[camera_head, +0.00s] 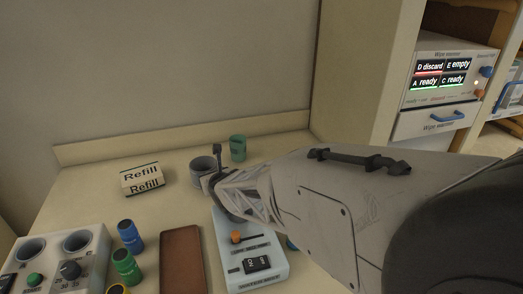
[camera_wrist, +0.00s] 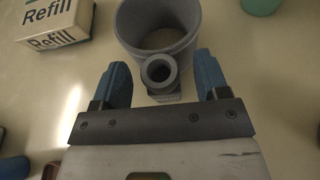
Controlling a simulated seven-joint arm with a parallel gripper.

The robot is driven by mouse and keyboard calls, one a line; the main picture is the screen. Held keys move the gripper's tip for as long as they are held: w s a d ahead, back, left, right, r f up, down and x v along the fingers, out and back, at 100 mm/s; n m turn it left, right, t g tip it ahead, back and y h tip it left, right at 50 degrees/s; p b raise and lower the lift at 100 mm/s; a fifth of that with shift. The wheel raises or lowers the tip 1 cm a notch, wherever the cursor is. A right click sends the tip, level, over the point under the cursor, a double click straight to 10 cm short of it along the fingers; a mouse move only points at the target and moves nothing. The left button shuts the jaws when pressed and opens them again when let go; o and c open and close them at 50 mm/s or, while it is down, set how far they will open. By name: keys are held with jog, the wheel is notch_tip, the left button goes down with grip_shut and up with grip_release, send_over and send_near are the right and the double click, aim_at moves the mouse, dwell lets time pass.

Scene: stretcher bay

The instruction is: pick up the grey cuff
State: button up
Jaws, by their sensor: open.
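The grey cuff (camera_wrist: 186,26) is a hollow ring with a small round tube on its near side, standing on the counter. In the wrist view it is straight ahead of my gripper (camera_wrist: 168,82), whose two blue fingers are apart. The small tube lies between the fingertips, and the ring is just beyond them. I cannot tell whether the fingers touch it. In the head view the cuff (camera_head: 203,166) is partly hidden behind my arm's end, and the fingers of my gripper are mostly hidden there.
A Refill box (camera_head: 142,179) stands left of the cuff, and a green cup (camera_head: 238,147) stands behind it to the right. Nearer are a brown tray (camera_head: 182,262), a switch box (camera_head: 252,275), blue and green cylinders (camera_head: 130,235) and a dial unit (camera_head: 90,262).

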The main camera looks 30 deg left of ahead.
jog(key=shift+w+a+f, duration=0.15)
jog(key=shift+a+f, duration=0.05)
jog(key=shift+a, duration=0.05)
jog(key=shift+c, duration=0.5)
jog(key=c, duration=1)
notch_tip(320, 180, up, 10)
dwell(0.8)
